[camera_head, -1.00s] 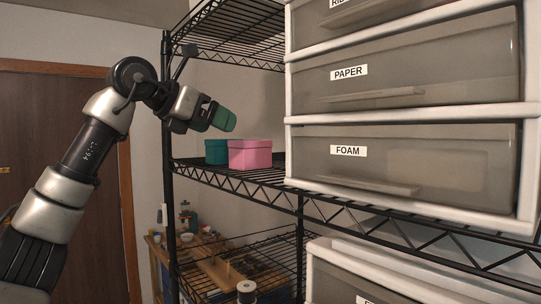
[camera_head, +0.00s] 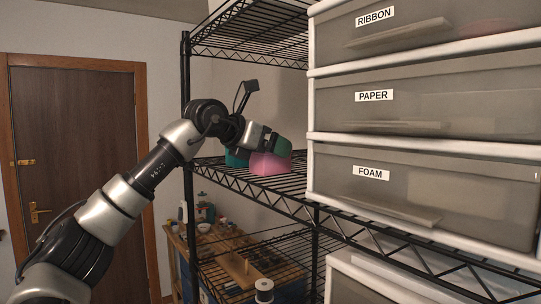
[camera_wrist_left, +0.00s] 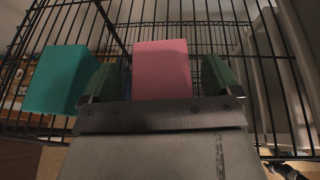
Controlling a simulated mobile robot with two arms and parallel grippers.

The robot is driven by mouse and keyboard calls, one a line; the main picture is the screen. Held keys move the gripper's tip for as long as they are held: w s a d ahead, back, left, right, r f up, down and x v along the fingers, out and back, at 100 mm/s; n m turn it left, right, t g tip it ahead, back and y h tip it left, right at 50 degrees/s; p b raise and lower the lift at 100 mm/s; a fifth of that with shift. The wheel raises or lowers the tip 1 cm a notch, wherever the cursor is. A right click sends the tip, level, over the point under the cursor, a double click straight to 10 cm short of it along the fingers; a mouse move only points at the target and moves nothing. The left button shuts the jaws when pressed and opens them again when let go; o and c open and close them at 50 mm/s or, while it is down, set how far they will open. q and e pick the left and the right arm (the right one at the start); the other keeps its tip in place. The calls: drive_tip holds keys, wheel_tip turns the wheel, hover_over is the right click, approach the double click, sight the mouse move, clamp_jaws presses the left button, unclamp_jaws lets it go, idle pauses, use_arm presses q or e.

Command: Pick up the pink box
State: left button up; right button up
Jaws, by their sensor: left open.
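The pink box (camera_head: 268,164) stands on the black wire shelf, partly hidden by my left gripper in the head view. It also shows in the left wrist view (camera_wrist_left: 162,70), between and just beyond the two green fingers. My left gripper (camera_head: 279,145) is open and reaches over the box. In the left wrist view the open left gripper (camera_wrist_left: 158,78) has one finger on each side of the box, with a gap at the right finger. I cannot tell if the left finger touches it. My right gripper is not in view.
A teal box (camera_head: 236,157) stands just left of the pink one; it shows in the wrist view (camera_wrist_left: 60,78) beside the left finger. A drawer unit (camera_head: 420,150) stands close on the right. A shelf post (camera_head: 187,120) and an upper wire shelf (camera_head: 250,35) border the space.

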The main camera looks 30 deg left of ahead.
use_arm(q)
drive_tip(key=c, duration=1)
drive_tip(key=shift+r, duration=0.1)
drive_tip(key=shift+c, duration=0.2)
